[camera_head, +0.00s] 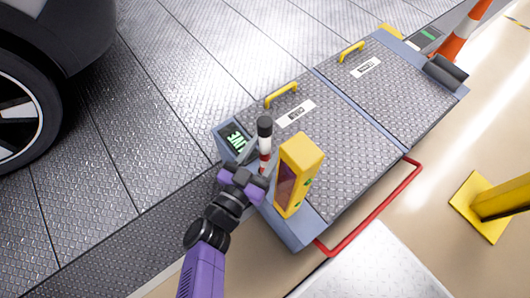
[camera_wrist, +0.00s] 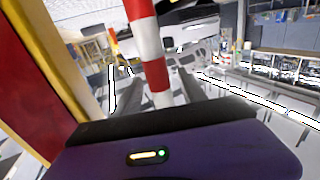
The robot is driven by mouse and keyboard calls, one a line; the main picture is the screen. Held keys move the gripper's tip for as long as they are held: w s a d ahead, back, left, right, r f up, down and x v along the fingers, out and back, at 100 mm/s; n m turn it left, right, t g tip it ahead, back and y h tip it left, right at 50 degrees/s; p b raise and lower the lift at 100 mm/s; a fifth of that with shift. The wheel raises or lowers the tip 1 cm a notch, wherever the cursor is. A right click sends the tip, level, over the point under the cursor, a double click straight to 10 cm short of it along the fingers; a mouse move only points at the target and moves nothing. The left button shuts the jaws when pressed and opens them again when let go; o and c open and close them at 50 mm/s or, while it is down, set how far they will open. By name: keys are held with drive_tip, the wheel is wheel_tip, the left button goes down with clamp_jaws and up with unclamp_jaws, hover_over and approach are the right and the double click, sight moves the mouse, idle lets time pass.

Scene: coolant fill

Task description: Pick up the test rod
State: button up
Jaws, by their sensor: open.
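The test rod (camera_head: 265,139) stands upright, red and white with a black top, close to a yellow box-shaped post. In the wrist view the rod's red and white bands (camera_wrist: 146,40) rise between the two grey fingers. My gripper (camera_head: 262,166) reaches in from below left and is open around the rod's lower part. In the wrist view the fingers of my gripper (camera_wrist: 158,88) stand apart on either side of the rod. I cannot tell whether either finger touches it. The rod's foot is hidden behind my gripper.
The yellow post (camera_head: 301,172) is just right of my gripper; it fills the left of the wrist view (camera_wrist: 60,70). A small display (camera_head: 235,140) is at left. Metal hatches (camera_head: 345,150) with yellow handles lie behind. A red rail (camera_head: 375,208) edges the unit. A car stands at upper left.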

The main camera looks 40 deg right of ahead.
drive_tip(key=shift+x, duration=1.4)
clamp_jaws()
